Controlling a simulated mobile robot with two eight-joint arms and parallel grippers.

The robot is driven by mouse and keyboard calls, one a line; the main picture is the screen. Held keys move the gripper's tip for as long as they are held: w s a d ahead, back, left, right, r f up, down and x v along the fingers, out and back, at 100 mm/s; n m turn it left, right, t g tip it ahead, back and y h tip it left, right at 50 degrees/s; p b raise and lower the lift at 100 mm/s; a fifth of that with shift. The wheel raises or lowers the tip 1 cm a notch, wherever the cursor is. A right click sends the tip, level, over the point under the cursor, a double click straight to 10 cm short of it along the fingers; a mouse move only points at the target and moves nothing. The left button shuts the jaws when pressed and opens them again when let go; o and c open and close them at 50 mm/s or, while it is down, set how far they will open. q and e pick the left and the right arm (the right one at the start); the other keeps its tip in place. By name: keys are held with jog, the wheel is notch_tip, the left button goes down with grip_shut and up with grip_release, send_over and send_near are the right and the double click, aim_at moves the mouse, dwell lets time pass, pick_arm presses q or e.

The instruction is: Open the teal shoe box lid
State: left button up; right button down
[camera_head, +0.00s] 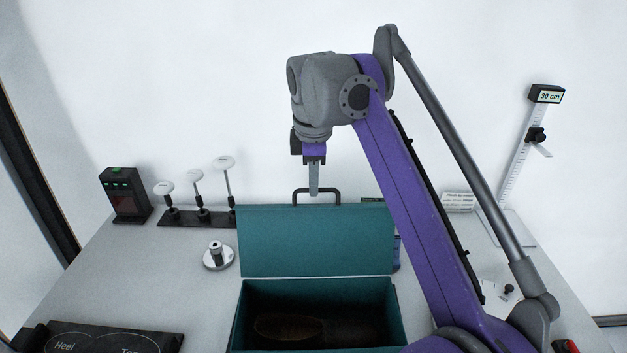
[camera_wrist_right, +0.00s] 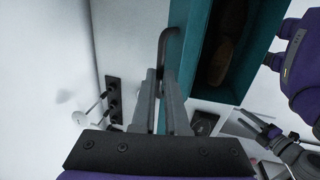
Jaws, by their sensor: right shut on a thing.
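The teal shoe box (camera_head: 398,310) stands open at the front middle of the table, and it also shows in the wrist view (camera_wrist_right: 262,45). Its teal lid (camera_head: 315,242) is raised, standing up along the box's rear edge. A dark handle (camera_head: 316,190) sits on the lid's top edge and also shows in the wrist view (camera_wrist_right: 168,40). My right gripper (camera_head: 314,190) reaches down to the handle from above. In the wrist view my right gripper (camera_wrist_right: 160,80) is shut on the handle. A dim brownish thing (camera_head: 288,327) lies inside the box. My left gripper is out of view.
Several white-topped pegs (camera_head: 198,215) stand on a dark strip at the back left, beside a black device (camera_head: 125,195). A round metal piece (camera_head: 217,257) stands left of the lid. A 30 cm gauge (camera_head: 520,160) stands at the right. A black foot plate (camera_head: 110,340) lies front left.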

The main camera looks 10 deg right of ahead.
jog(key=shift+s+a, duration=0.1)
jog(key=shift+s, duration=0.35)
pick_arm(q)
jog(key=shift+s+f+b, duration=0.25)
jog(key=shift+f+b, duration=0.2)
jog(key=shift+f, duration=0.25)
pick_arm(e)
jog(key=shift+t, duration=0.6)
jog(key=s, duration=0.3)
jog(key=s+a, duration=0.1)
jog(key=shift+s+r, duration=0.3)
jog(key=shift+r, duration=0.1)
